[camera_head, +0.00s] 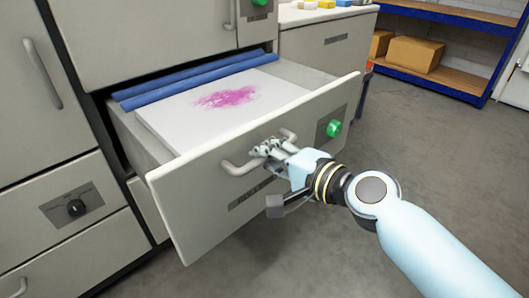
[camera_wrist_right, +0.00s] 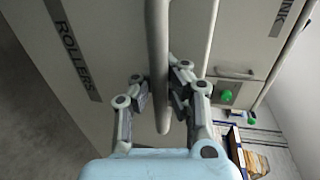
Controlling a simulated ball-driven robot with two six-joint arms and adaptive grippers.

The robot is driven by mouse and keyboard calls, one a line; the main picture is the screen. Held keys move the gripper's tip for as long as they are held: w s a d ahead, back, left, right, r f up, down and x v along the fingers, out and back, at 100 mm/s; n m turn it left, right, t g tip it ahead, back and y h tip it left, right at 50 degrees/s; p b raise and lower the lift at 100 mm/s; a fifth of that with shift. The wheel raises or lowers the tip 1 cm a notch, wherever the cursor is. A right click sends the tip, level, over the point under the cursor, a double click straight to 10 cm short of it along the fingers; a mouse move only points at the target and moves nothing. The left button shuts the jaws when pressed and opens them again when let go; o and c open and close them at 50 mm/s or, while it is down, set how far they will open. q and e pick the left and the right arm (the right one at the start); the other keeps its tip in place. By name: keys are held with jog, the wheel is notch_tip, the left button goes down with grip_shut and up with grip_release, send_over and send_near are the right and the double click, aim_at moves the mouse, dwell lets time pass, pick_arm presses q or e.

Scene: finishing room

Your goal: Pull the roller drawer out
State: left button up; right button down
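The roller drawer (camera_head: 215,172) stands pulled well out of the cabinet, its front tilted across the head view. Its label reads ROLLERS in the right wrist view (camera_wrist_right: 73,45). The drawer handle (camera_head: 238,166) is a grey bar on the front; it also shows in the right wrist view (camera_wrist_right: 157,60). My right gripper (camera_head: 268,150) is at the handle, its fingers on both sides of the bar and closed around it. In the right wrist view the fingers (camera_wrist_right: 160,88) flank the bar closely. My left gripper is not in view.
Inside the drawer lie a white board (camera_head: 180,122) with a pink stain and blue rolls (camera_head: 195,80) at the back. A green knob (camera_head: 333,128) sits on the drawer front. Blue shelving (camera_head: 440,20) with cardboard boxes (camera_head: 413,53) stands behind. The grey floor (camera_head: 450,140) at right is clear.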

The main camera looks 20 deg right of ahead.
jog(key=c, duration=1.3)
grip_release()
jog(key=v, duration=1.2)
